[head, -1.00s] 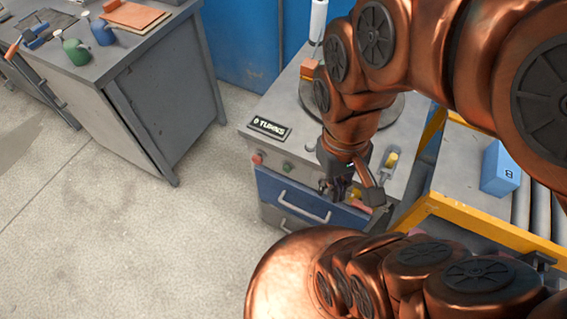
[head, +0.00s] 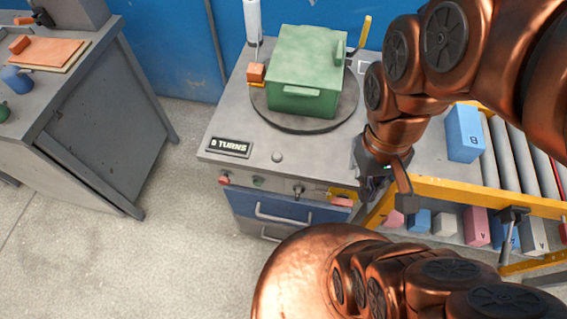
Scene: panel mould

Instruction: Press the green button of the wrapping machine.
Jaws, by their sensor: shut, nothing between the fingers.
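The wrapping machine (head: 228,128) is a grey cabinet with a row of controls along its front edge. Its small green button (head: 259,182) sits in the front face, between a red button (head: 224,179) and a dark switch (head: 297,190). My gripper (head: 368,192) is shut and empty. It points down near the machine's front right corner, to the right of the green button and clearly apart from it. The fingertips are small and partly hidden by the hand. Nothing covers the green button.
A green box (head: 305,70) stands on the machine's round turntable (head: 347,112). A display (head: 229,147) reads turns. A red mushroom button (head: 342,201) on yellow is close to my gripper. A yellow-framed roller conveyor (head: 440,188) with a blue block (head: 463,133) is at right. Floor is open at left.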

